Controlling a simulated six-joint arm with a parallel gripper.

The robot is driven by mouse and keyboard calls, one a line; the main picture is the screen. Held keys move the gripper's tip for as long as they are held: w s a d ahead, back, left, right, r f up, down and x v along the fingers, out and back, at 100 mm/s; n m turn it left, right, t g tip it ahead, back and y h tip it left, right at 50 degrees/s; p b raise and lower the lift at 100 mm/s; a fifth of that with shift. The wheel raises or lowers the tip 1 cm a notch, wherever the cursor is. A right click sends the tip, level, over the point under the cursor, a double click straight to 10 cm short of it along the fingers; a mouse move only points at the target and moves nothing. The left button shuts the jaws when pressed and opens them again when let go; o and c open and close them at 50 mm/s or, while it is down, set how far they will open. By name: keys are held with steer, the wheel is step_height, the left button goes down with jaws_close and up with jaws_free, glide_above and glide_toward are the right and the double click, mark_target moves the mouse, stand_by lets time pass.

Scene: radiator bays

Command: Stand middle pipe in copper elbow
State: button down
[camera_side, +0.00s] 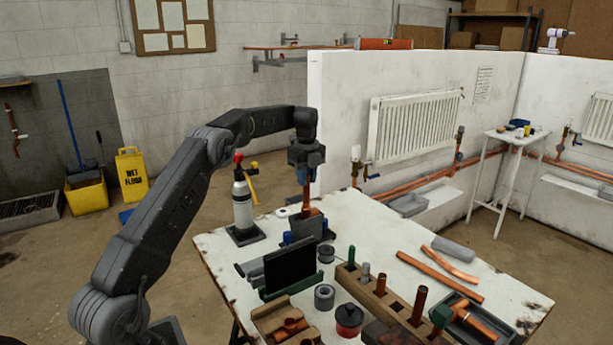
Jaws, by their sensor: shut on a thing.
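My gripper (304,178) points down over the back left of the white worktable. It is shut on an upright copper-coloured pipe (307,196). Just below is a wider copper-coloured piece (310,213), perhaps the copper elbow, above a dark grey block (306,228). I cannot tell whether the pipe is inside this piece or only touches it. Other pipes stand in a wooden rack (397,303), among them a copper pipe (418,304) and a shorter copper one (380,284). Copper fittings (291,328) lie in a wooden holder at the front.
A bottle with a red top (242,200) stands left of my gripper. A dark upright panel (290,268) is in front of the block. Loose copper pipes (440,277) lie at the right. A white partition (345,125) rises behind the table.

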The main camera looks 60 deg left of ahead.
steer(key=shift+f, duration=0.5)
steer(key=c, duration=0.9)
jaws_free()
steer(key=shift+r, duration=0.1)
steer(key=shift+r, duration=3.4)
